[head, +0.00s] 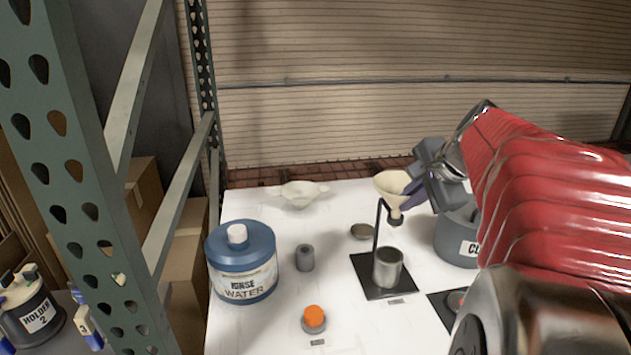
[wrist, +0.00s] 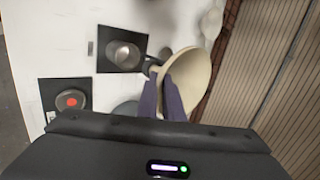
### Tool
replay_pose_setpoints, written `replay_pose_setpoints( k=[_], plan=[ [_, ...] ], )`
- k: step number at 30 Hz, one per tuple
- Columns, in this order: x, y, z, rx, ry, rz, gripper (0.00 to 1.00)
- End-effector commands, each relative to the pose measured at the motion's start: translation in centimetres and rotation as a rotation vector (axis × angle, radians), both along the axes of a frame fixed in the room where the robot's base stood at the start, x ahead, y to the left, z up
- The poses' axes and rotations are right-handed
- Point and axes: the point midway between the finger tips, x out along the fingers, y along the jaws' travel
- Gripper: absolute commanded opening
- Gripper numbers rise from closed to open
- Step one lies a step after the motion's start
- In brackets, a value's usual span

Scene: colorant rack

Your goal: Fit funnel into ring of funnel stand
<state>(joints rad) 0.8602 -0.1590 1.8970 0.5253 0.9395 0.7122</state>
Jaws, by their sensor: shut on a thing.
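The cream funnel (head: 391,183) is held wide mouth up above the funnel stand; it also shows in the wrist view (wrist: 197,72). My gripper (head: 408,199) has its purple fingers shut on the funnel's side, and they also show in the wrist view (wrist: 160,84). The funnel stand has a black base plate (head: 371,287) and a thin upright rod (head: 377,228). A dark ring-like part (head: 395,217) lies just below the funnel, close to its narrow end. I cannot tell whether the spout is inside it. A metal cup (head: 388,268) stands on the base.
A blue rinse water jug (head: 241,262), grey cylinder (head: 304,258) and orange-topped piece (head: 314,318) stand left on the white table. A white dish (head: 300,194) lies behind. A grey labelled container (head: 457,237) is close right of the stand. A green rack post (head: 75,150) bounds the left.

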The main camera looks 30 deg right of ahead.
Motion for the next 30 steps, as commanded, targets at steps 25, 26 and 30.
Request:
replay_pose_setpoints(
  k=[25, 26, 30],
  plan=[
    [0.0, 0.0, -1.5, 0.001, 0.0, -0.001, 0.0],
    [0.0, 0.0, -1.6, 0.001, 0.0, -0.001, 0.0],
    [0.0, 0.0, -1.8, 0.001, 0.0, 0.0, 0.0]
  ],
)
